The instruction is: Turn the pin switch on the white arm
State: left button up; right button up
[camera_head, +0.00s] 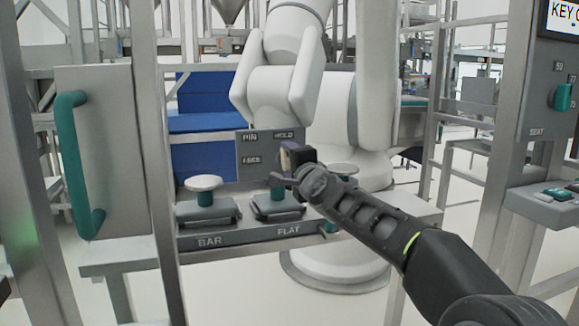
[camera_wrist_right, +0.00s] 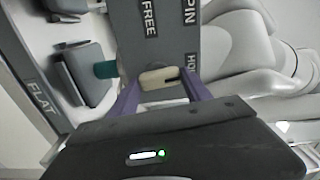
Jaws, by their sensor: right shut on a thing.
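The pin switch panel (camera_head: 254,150) is a grey plate marked PIN, HOLD and FREE, in front of the white arm (camera_head: 278,85). In the right wrist view the plate (camera_wrist_right: 165,45) shows the pin switch (camera_wrist_right: 160,78), a short beige knob, with its long side across the picture. My right gripper (camera_head: 284,172) is at the panel's lower right and hides the knob in the head view. In the right wrist view its purple fingers (camera_wrist_right: 160,92) are shut on the knob, one at each end. My left gripper is not in view.
A door with a green handle (camera_head: 78,160) is at left. A post with a green SEAT knob (camera_head: 563,97) is at right.

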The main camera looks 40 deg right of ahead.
jog(key=shift+m, duration=0.6)
jog(key=o, duration=1.4)
jog(key=shift+c, duration=0.2)
jog(key=v, duration=0.7)
jog(key=shift+s, duration=0.35)
jog(key=shift+a, duration=0.1)
